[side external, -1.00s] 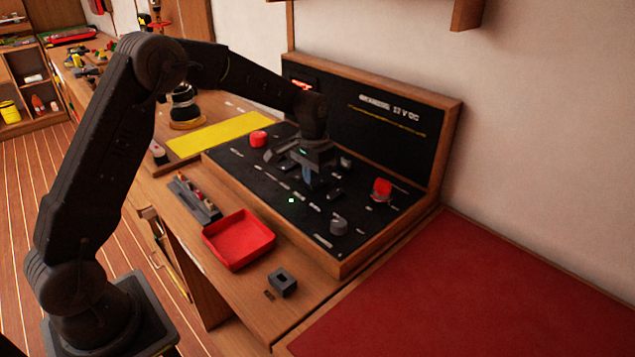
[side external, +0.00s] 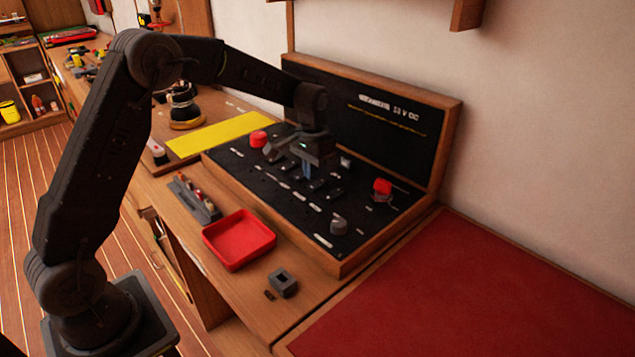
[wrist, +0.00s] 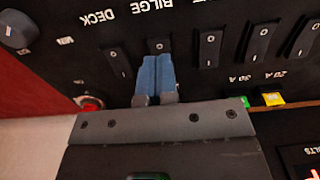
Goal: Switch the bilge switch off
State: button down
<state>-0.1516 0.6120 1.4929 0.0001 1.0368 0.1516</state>
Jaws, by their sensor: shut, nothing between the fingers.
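The bilge switch (wrist: 159,45) is a black rocker under the upside-down BILGE label in the wrist view. Only its end with the "O" mark shows; my fingers cover the rest, so I cannot tell its tilt. My gripper (wrist: 154,72) is shut with nothing between its blue fingertips. The tips are at the switch, on or just above it. In the side view my gripper (side external: 314,176) is low over the middle of the black switch panel (side external: 265,189), and hides the bilge switch.
Neighbouring rockers stand close on both sides, one near the DECK label (wrist: 117,62) and one opposite (wrist: 210,48). A red knob (side external: 382,187) and a grey knob (side external: 338,225) rise from the panel. A red tray (side external: 239,240) and a grey block (side external: 283,282) lie in front.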

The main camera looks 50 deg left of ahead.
aim_at(312, 187)
jog(key=shift+r, duration=2.3)
jog(key=shift+s+r, duration=0.1)
jog(key=shift+r, duration=0.15)
jog(key=s+d+r+t, duration=0.1)
jog(key=s+d+r, duration=0.1)
jog(key=s+r, duration=0.4)
jog(key=s+d+r+t, duration=0.2)
jog(key=s+d+r, duration=0.15)
jog(key=s, duration=0.35)
jog(key=s+d+t, duration=0.2)
jog(key=s, duration=1.4)
jog(key=shift+s+f+t, duration=0.15)
jog(key=shift+f+t, duration=0.15)
jog(key=shift+f, duration=0.15)
